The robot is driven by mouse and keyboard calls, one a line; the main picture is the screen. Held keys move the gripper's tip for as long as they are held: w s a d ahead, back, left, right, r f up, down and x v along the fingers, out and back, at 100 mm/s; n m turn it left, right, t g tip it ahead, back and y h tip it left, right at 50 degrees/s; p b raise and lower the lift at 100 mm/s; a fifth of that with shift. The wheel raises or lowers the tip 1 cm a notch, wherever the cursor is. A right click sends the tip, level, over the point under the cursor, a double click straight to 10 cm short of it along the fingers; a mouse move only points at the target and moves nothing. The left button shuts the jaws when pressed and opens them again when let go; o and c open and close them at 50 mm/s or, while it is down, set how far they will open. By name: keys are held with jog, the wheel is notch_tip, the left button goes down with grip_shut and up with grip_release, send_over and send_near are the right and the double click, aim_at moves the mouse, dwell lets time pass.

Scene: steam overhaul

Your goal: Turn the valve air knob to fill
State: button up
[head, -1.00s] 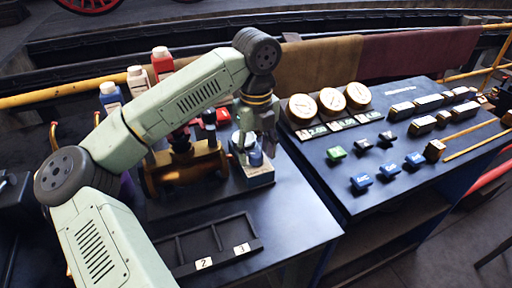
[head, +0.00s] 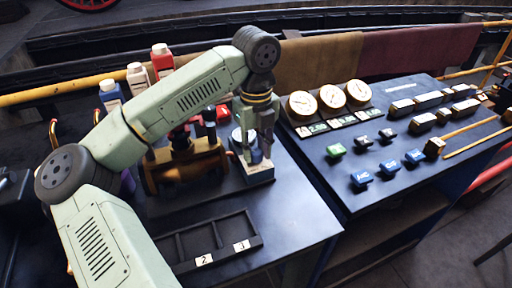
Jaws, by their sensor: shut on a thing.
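A small block-shaped unit (head: 260,178) with a pale label on its front stands on the dark bench, right of a brass valve body (head: 180,168). A blue-grey knob (head: 257,157) shows on top of this unit, mostly hidden by my fingers. My gripper (head: 256,156) points down over the unit and is shut on the knob. Its fingers hide the knob's pointer and any fill marking, so I cannot tell the knob's setting.
Bottles (head: 138,78) stand at the back left. Right, a sloped panel carries gauges (head: 331,97) and several blue and green buttons (head: 387,169). Bare bench lies right of the tray.

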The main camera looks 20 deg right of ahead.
jog(key=shift+f+m+b, duration=0.1)
jog(key=shift+m+b, duration=0.3)
jog(key=shift+b, duration=0.1)
grip_shut()
jog(key=shift+m+b, duration=0.6)
jog(key=shift+b, duration=0.05)
jog(key=m+b, duration=0.2)
jog(key=shift+m, duration=0.4)
jog(key=m+b, duration=0.2)
jog(key=m, duration=1)
jog(key=shift+m+b, duration=0.3)
jog(key=shift+b, duration=0.05)
jog(key=m, duration=0.6)
jog(key=shift+m, duration=0.4)
jog(key=o, duration=1.1)
grip_release()
